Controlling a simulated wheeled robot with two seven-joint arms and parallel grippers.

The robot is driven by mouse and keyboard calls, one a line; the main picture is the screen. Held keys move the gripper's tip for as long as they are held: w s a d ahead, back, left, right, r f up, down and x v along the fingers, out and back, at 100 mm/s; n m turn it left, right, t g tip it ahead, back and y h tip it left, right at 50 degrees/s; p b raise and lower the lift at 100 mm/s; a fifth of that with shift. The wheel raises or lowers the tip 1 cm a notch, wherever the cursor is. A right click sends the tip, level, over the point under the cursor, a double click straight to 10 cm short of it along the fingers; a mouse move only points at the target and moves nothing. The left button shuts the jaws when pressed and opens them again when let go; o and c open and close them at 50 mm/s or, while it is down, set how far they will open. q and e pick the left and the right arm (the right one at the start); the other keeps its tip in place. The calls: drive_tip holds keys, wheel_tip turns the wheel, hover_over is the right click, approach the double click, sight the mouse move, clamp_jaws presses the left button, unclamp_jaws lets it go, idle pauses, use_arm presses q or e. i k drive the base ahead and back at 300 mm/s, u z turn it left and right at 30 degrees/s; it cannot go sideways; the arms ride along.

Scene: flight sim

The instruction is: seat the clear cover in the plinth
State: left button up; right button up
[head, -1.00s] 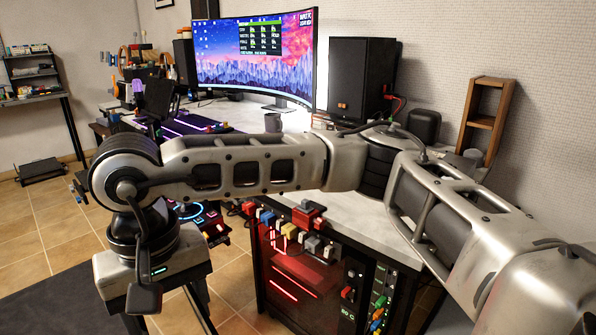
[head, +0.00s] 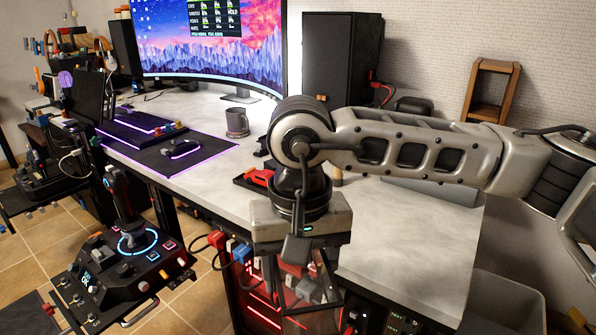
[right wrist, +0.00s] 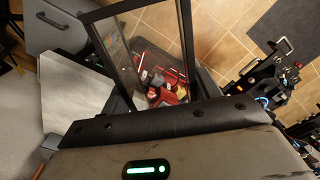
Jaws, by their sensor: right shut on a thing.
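My right gripper (head: 300,258) is at the front edge of the desk, pointing down, and is shut on the clear cover. The clear cover (head: 314,302) hangs below it as a see-through panel with dark edges, overlapping the red-lit case in the head view. In the right wrist view the cover (right wrist: 140,48) extends away from the gripper, tilted, with red parts and floor tiles showing through it. I cannot make out the plinth with certainty. My left gripper is not in view.
A grey desk (head: 400,235) has clear room at the right. On it are a mug (head: 237,122), a monitor (head: 215,45), a black speaker (head: 337,60) and a wooden rack (head: 490,92). A joystick panel (head: 125,262) stands at the left, and a grey bin (head: 505,300) at the lower right.

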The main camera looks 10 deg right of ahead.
sight(240, 180)
drive_tip(key=u, duration=0.25)
drive_tip(key=i, duration=0.85)
drive_tip(key=u, duration=0.5)
